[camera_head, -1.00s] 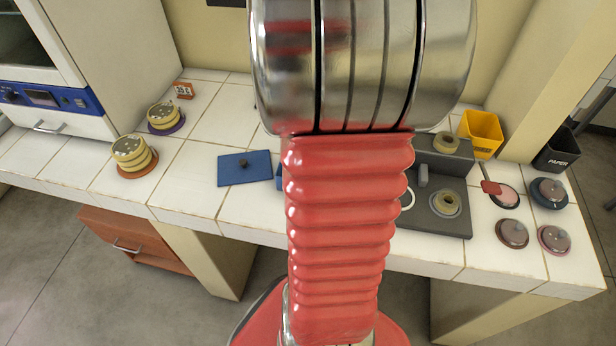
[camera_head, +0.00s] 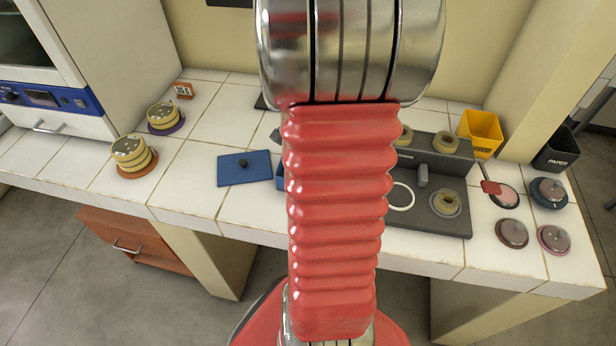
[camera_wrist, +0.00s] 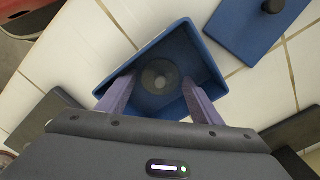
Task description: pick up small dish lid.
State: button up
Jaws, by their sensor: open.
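A round, dark, see-through disc with a pale centre (camera_wrist: 160,75) lies inside an open blue box (camera_wrist: 208,52) in the wrist view. It looks like the small dish lid, but I cannot tell for certain. My gripper (camera_wrist: 160,86) is open, its two purple fingers reaching over the near side of the box, one on each side of the disc. I cannot tell whether they touch it. In the head view my arm hides the gripper and most of the blue box (camera_head: 281,178).
A blue flat cover (camera_head: 230,172) with a dark knob lies left of the box. A grey device (camera_head: 425,215) stands at right, with several round dishes beyond it. Two yellow stacks (camera_head: 133,155) stand at left. A yellow bin (camera_head: 481,130) is at back right.

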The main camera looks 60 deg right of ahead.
jog(key=c, duration=0.8)
jog(key=shift+r, duration=0.1)
notch_tip(320, 180, up, 10)
jog(key=shift+f, duration=0.1)
dwell(0.5)
jog(key=shift+w, duration=0.1)
dwell(0.4)
